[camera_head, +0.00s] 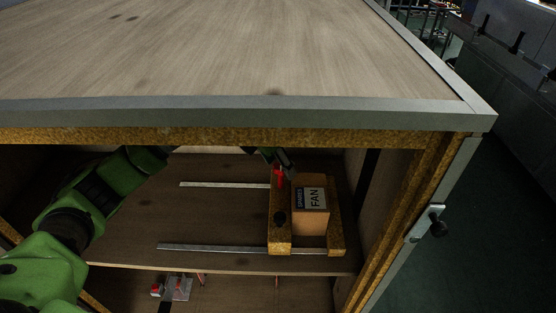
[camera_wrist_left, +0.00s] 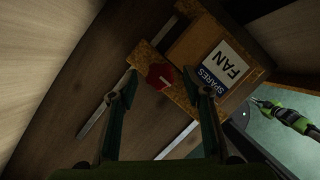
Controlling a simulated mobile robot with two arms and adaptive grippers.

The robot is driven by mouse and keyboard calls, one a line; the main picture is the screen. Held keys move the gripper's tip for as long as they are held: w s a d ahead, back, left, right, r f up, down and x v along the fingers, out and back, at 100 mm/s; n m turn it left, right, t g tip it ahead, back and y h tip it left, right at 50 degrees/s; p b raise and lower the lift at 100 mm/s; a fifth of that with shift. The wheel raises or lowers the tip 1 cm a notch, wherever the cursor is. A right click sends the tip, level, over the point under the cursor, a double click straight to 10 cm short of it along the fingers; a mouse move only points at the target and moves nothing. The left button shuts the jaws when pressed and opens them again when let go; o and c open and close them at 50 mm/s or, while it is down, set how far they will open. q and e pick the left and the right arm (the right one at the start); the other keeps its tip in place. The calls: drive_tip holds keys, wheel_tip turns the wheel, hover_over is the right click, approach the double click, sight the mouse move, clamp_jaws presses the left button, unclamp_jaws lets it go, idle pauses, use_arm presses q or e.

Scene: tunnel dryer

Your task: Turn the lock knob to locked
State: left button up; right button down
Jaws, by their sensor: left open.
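A red knob (camera_wrist_left: 160,76) with a white mark sits on a wooden block (camera_wrist_left: 180,94) in the left wrist view. It also shows red in the head view (camera_head: 279,177), on the block's far end (camera_head: 280,237). My left gripper (camera_wrist_left: 166,92) is open, its two fingers apart with the red knob framed beyond them. I cannot tell whether they touch it. In the head view the left gripper (camera_head: 278,158) is close to the knob, partly hidden under the cabinet's top edge. My right gripper (camera_wrist_left: 258,103) appears at the right of the wrist view, too small to read.
A box labelled SPARES FAN (camera_head: 310,205) stands right beside the block. Two metal rails (camera_head: 205,248) run across the shelf (camera_head: 175,220). The cabinet top (camera_head: 240,105) overhangs my arm.

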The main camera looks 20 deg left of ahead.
drive_tip(key=shift+d, duration=0.1)
use_arm(q)
drive_tip(key=c, duration=1.1)
use_arm(e)
drive_tip(key=shift+d, duration=0.3)
